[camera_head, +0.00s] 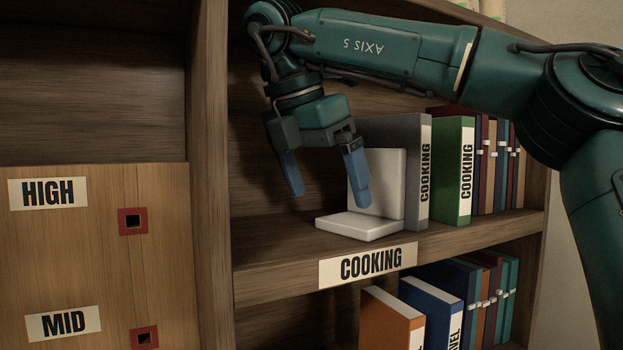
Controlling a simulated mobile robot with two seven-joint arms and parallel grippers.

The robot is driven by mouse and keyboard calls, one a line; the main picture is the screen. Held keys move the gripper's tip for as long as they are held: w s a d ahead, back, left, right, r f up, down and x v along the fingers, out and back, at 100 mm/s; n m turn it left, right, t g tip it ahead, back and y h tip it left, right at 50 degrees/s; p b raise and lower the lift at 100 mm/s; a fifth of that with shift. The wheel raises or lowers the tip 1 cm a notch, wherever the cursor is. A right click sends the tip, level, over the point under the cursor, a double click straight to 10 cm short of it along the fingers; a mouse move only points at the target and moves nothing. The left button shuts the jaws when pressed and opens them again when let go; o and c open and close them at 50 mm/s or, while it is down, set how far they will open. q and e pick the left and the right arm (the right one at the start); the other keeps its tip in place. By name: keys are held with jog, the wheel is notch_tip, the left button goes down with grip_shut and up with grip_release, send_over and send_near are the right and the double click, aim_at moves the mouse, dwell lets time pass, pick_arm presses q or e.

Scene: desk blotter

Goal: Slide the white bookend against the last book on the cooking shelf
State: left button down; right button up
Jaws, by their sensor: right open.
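The white bookend (392,188) stands on the cooking shelf (275,252), its flat base reaching out to the left and front. Its upright plate is close beside a grey book (421,190) labelled COOKING, the leftmost book in the row; I cannot tell whether they touch. A green COOKING book (454,172) stands to the right of the grey one. My right gripper (331,199) is open and empty. Its right blue finger overlaps the bookend's upright plate in the picture, and its left finger hangs over free space left of the bookend. My left gripper is not in view.
More thin books (493,165) stand at the right of the cooking shelf. The shelf is clear left of the bookend up to a vertical divider (208,180). A lower shelf holds orange and blue books. A wooden panel (80,255) marked HIGH and MID is at left.

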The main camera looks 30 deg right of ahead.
aim_at(371, 189)
jog(key=d, duration=0.3)
jog(key=w+d+p, duration=0.1)
jog(key=d, duration=0.5)
jog(key=shift+w+d+p, duration=0.2)
jog(key=shift+w+p, duration=0.1)
jog(key=shift+p, duration=0.1)
jog(key=shift+d+f, duration=0.1)
jog(key=shift+d, duration=0.25)
jog(key=shift+d+f, duration=0.1)
jog(key=shift+f, duration=0.4)
jog(key=shift+c, duration=0.4)
jog(key=c, duration=0.9)
jog(key=o, duration=1)
